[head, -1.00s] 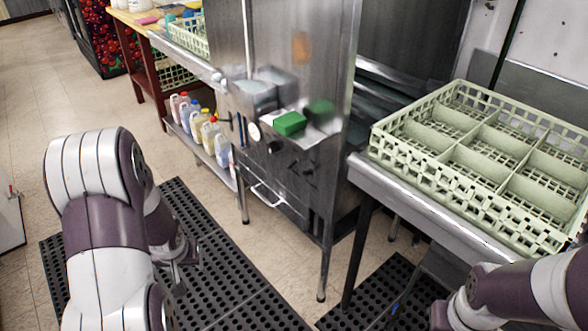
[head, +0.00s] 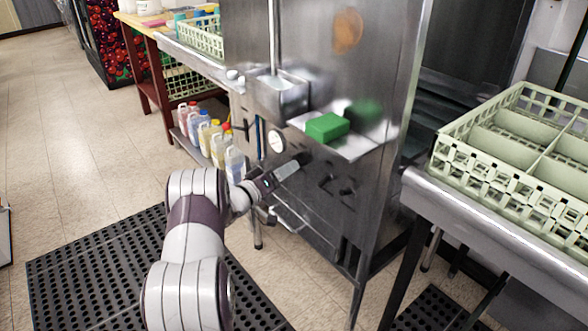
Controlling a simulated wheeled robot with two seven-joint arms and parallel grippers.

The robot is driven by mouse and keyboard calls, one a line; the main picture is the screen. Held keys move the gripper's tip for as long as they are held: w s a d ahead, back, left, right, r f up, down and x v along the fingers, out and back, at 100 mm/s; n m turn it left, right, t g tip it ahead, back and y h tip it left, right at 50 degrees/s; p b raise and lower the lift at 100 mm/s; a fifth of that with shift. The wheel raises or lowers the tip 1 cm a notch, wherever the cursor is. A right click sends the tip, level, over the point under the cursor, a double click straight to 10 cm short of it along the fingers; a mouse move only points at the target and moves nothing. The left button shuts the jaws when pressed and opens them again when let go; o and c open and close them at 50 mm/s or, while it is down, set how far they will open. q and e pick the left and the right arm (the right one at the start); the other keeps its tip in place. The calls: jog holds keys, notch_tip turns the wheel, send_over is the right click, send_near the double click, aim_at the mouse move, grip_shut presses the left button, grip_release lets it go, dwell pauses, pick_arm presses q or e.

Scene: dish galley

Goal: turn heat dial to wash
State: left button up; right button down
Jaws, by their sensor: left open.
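The steel dishwashing machine (head: 300,225) stands in the middle of the head view. A round white gauge (head: 276,141) is on its front. A small dark knob (head: 304,158), which looks like the heat dial, is right of and below the gauge. My left gripper (head: 297,166) is open at the machine's front, right by this knob and partly covering it. I cannot tell whether the fingers touch it or stand around it. The dial's marks are too small to read. My right gripper is out of view.
A green sponge (head: 327,127) lies on a steel ledge above the knob. Dark handles (head: 343,188) stick out lower right. A pale green dish rack (head: 500,165) sits on the right counter. Several bottles (head: 212,138) stand on a low shelf left. A black mat (head: 95,270) covers the floor.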

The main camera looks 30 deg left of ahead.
aim_at(299, 160)
pick_arm(q)
jog(key=x, duration=0.4)
jog(key=shift+w+b, duration=0.1)
jog(key=shift+b, duration=0.2)
jog(key=c, duration=1.1)
jog(key=shift+o, duration=0.2)
jog(key=shift+m, duration=0.3)
jog(key=shift+w+a+f+m+h+b, duration=0.15)
jog(key=shift+m+h+b, duration=0.65)
jog(key=shift+m+b, duration=2.45)
jog(key=shift+a+m+h+b, duration=0.2)
jog(key=shift+m+h+b, duration=0.8)
jog(key=shift+m, duration=4.3)
jog(key=shift+w+a+f+m+h+b, duration=0.15)
jog(key=shift+m+h+b, duration=0.45)
jog(key=shift+m+b, duration=2.75)
jog(key=shift+s+r+m+p, duration=0.1)
jog(key=shift+r+m+p, duration=0.05)
jog(key=shift+m+p, duration=0.9)
